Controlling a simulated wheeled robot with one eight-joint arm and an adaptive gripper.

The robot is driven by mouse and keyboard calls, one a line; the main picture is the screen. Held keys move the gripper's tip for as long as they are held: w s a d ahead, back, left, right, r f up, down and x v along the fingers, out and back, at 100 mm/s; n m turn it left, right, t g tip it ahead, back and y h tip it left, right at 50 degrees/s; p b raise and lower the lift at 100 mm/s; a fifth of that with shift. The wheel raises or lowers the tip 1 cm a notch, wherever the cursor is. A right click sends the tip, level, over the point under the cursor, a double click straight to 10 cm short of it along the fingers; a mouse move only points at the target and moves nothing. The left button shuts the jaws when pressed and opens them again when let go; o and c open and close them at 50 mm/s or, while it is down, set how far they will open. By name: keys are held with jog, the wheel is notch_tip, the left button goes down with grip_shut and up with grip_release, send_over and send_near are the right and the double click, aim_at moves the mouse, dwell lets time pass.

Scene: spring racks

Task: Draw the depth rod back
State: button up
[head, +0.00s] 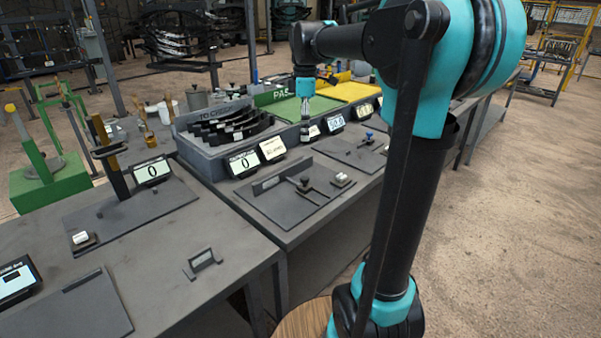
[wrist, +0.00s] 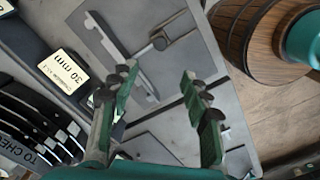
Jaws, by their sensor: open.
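A thin dark rod with a round knob (head: 305,181), which I take to be the depth rod, lies on a grey plate (head: 262,207) on the middle bench. My gripper (head: 305,135) hangs pointing down above the bench, beyond the plate. In the wrist view my gripper (wrist: 158,77) has its two fingers wide apart with nothing between them. The rod lies past the fingertips, apart from them.
A grey bin of dark curved springs (head: 230,125) stands behind the plate, with a display reading 0 (head: 242,163) and a card (head: 272,149) at its front. A small white-topped block (head: 341,180) is right of the rod.

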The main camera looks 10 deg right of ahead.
aim_at(305, 177)
notch_tip(305, 177, down, 16)
jog(key=shift+f, duration=0.15)
dwell(0.3)
jog(key=shift+c, duration=0.6)
grip_shut()
